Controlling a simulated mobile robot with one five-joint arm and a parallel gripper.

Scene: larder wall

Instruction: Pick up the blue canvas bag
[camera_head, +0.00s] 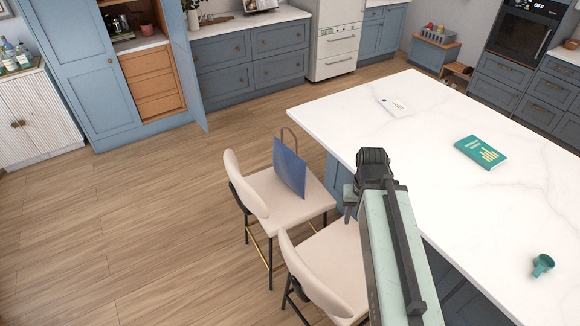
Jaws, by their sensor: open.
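The blue canvas bag (289,168) stands upright on the seat of a cream stool beside the island. Its brown handle loops up above its top edge. My gripper (350,205) is at the far end of my arm, to the right of the bag and lower in the picture, near the island's left edge. It appears apart from the bag. The gripper is small and partly hidden by my arm, and nothing shows held in it.
The cream stool (313,195) has a backrest left of the bag, and a second stool (335,262) stands nearer. The wooden floor (130,220) at left is clear.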

